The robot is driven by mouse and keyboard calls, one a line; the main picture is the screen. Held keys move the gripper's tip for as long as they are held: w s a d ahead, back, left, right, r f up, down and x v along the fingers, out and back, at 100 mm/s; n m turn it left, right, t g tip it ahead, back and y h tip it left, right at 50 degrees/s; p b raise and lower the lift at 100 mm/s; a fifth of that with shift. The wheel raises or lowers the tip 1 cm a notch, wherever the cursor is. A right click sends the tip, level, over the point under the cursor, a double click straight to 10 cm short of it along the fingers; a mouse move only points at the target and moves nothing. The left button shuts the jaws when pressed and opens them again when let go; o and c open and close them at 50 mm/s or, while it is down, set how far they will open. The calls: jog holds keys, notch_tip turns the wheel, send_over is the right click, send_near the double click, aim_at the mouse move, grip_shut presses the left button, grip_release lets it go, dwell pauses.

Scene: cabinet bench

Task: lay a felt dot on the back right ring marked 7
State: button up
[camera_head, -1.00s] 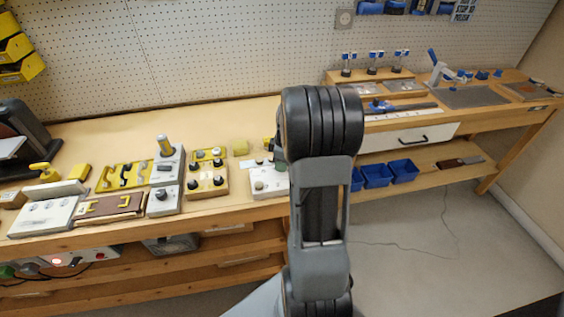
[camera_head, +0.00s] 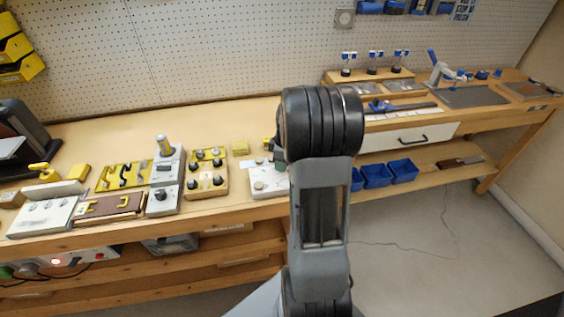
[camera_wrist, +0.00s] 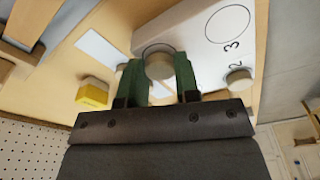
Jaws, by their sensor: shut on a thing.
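In the wrist view my gripper (camera_wrist: 159,82) has its green fingers shut on a pale round felt dot (camera_wrist: 160,66). The dot is over the white board (camera_wrist: 198,50), and part of a ring outline shows just beyond it. I cannot tell whether the dot touches the board. The marks 3 and 2 are readable to the right, with an empty ring (camera_wrist: 228,24) by the 3 and another pale dot (camera_wrist: 240,78) by the 2. No 7 is readable. In the head view the white board (camera_head: 266,184) is partly behind my arm, which hides most of my gripper.
A yellow block (camera_head: 240,148) stands behind the board. A wooden block with dark knobs (camera_head: 206,174) stands left of it, then a grey fixture (camera_head: 164,178). Blue bins (camera_head: 376,175) sit on a lower shelf to the right.

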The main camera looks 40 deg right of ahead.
jog(key=shift+f, duration=0.25)
dwell(0.5)
jog(key=o, duration=1.1)
jog(key=shift+r+p, duration=2.3)
jog(key=shift+r, duration=1.25)
